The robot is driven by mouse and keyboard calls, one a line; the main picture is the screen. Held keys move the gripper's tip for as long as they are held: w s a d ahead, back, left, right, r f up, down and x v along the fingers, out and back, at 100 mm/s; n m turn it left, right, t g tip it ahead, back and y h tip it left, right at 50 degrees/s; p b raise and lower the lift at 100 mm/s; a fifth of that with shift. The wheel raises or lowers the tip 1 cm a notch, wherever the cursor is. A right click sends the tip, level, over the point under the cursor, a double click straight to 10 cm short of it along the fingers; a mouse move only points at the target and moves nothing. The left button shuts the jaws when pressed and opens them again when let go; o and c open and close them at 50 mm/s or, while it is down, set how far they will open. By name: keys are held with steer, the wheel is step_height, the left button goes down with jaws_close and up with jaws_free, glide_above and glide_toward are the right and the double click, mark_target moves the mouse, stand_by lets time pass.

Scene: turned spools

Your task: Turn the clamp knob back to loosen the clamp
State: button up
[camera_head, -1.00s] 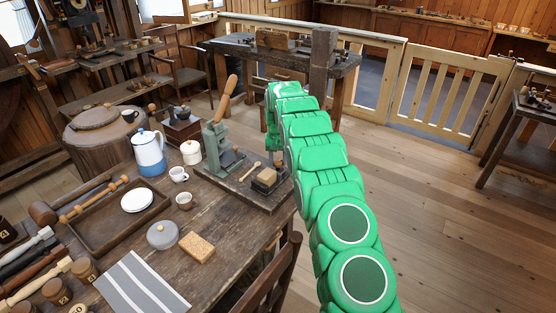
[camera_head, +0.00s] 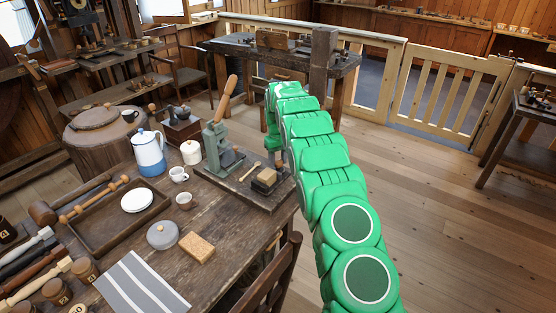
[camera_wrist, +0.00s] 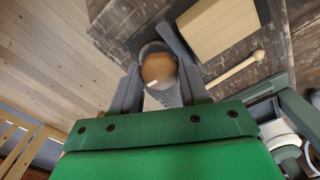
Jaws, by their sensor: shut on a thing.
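The clamp knob (camera_wrist: 158,68) shows in the wrist view as a round brown wooden disc with a small white mark. My gripper (camera_wrist: 160,78) has its two grey fingers on either side of the knob, shut on it. The clamp's board (camera_head: 231,190) lies on the workbench near its right edge. A pale wooden block (camera_wrist: 221,27) sits just beyond the knob; it also shows in the head view (camera_head: 264,180). In the head view the knob and my fingertips are hidden behind my green arm.
Cups, a blue-and-white pot (camera_head: 149,153) and a sponge-like block (camera_head: 197,247) share the workbench. A chair (camera_head: 273,275) stands at its front right. The floor to the right is clear.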

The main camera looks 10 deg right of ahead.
steer(key=shift+r, duration=0.15)
steer(key=o, duration=1)
steer(key=shift+o, duration=0.2)
